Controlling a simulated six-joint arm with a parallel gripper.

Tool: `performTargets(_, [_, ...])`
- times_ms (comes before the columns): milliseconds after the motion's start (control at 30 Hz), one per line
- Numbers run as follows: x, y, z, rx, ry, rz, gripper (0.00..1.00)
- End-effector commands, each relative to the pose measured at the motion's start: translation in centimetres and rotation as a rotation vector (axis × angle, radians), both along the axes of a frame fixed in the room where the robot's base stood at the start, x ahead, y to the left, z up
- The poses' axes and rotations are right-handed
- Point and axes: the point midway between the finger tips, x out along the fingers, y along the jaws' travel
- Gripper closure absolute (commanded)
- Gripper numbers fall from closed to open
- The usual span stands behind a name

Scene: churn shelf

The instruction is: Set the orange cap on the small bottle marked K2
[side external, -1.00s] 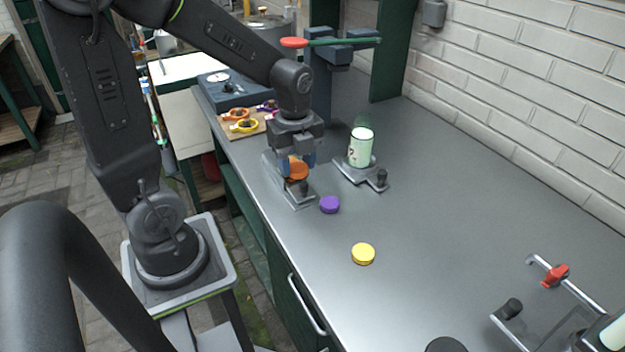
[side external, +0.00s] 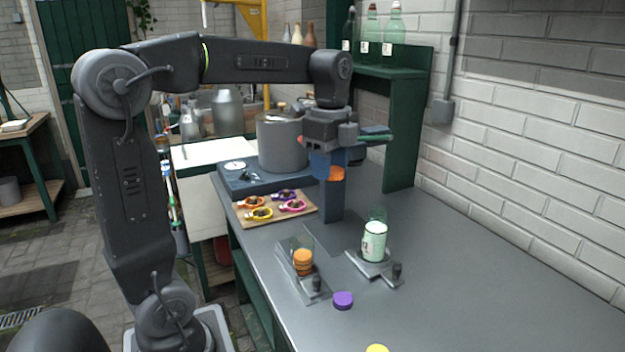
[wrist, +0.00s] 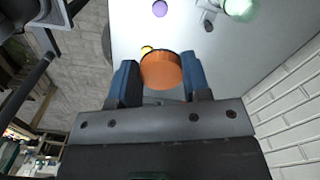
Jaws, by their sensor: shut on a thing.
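My gripper (side external: 330,172) is shut on an orange cap (side external: 336,174), held well above the bench. In the wrist view the orange cap (wrist: 161,72) sits between the two blue fingers (wrist: 160,80). A small bottle with a pale green label (side external: 374,242) stands upright in a grey holder (side external: 366,268), below and to the right of my gripper. Its top looks open. Its mark is too small to read now; a 2 showed on it earlier.
A purple cap (side external: 343,300) and a yellow cap (side external: 377,348) lie on the bench (side external: 470,270). A wooden board (side external: 283,213) with colourful clasps lies at the left. The bench's right side is clear.

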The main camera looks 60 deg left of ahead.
Motion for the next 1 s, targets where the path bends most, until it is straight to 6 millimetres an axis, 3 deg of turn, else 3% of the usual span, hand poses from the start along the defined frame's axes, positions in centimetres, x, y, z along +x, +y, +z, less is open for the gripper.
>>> performTargets(300, [8.0,1.9,0.0,0.001,0.002,0.600,0.78])
performTargets(500, [11.7,2.6,-0.7,0.001,0.002,0.920,0.78])
performTargets(767, [14.4,3.1,-1.5,0.002,0.002,1.166,0.78])
performTargets(1000, [14.3,3.1,-5.0,0.003,0.004,1.178,0.78])
